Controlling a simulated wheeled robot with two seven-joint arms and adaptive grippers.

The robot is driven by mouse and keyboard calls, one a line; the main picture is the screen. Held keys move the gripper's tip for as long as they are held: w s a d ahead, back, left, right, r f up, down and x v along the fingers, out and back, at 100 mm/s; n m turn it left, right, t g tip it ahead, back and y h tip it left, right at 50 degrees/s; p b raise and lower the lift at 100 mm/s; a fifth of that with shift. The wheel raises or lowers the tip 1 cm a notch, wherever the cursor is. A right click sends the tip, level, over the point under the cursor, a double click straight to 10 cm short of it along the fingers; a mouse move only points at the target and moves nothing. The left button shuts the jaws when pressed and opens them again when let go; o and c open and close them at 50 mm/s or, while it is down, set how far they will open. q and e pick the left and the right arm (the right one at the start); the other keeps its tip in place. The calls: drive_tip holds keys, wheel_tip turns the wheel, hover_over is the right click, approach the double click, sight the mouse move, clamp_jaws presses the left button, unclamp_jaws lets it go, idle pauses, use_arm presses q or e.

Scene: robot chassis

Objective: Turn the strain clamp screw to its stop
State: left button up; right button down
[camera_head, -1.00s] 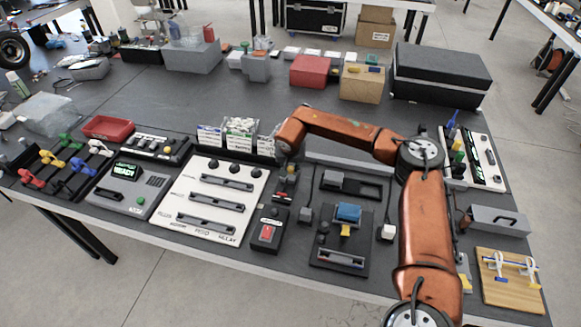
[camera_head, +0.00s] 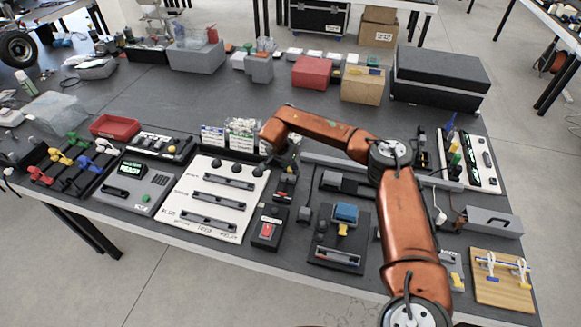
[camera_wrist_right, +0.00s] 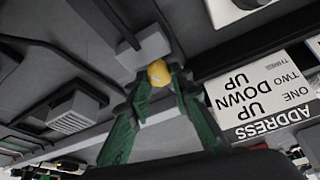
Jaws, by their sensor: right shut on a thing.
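A yellow knob (camera_wrist_right: 158,72), which looks like the strain clamp screw, shows in the right wrist view in front of a grey block (camera_wrist_right: 145,48). The green fingers of my right gripper (camera_wrist_right: 157,82) close in on the knob from both sides and are shut on it. In the head view my right gripper (camera_head: 288,170) points down at the narrow station right of the white slotted panel (camera_head: 215,199). The knob is mostly hidden there by the gripper, and how far the screw is turned cannot be told. My left gripper is not in view.
A black box with a red switch (camera_head: 267,229) stands just in front of the gripper. A fixture with a blue block (camera_head: 346,212) is to its right. White lettered cards (camera_head: 241,135) stand behind. A wooden board (camera_head: 502,280) lies at the right front.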

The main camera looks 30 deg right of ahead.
idle(0.4)
drive_tip(key=c, duration=1.7)
unclamp_jaws()
drive_tip(key=v, duration=1.2)
drive_tip(key=shift+d, duration=0.1)
drive_tip(key=shift+w, duration=0.1)
